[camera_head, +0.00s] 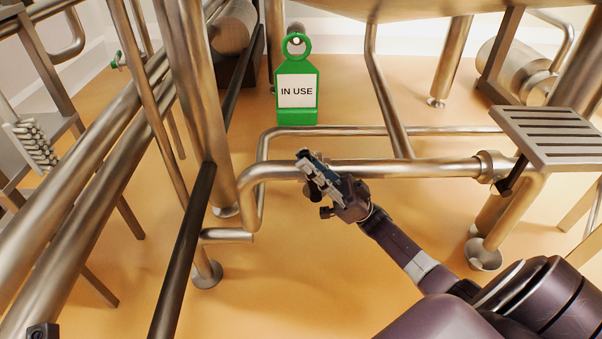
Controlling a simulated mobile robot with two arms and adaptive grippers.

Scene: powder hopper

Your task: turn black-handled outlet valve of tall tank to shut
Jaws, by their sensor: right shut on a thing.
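My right gripper (322,182) reaches in from the lower right to the horizontal steel pipe (430,168) under the tank belly (420,9). It is shut on a dark part at this pipe that looks like the black valve handle. The fingers and gripper body hide most of that part, so I cannot read the handle's angle or the valve's position. A small dark piece at the lower left edge looks like the tip of my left gripper (43,331); its fingers are cut off by the frame.
A green "IN USE" tag (296,115) hangs behind the pipe. Steel legs and slanting pipes (90,185) crowd the left. A slatted step (548,125) stands at the right, with a black part (511,176) below its left edge. Orange floor (310,280) is clear below the pipe.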

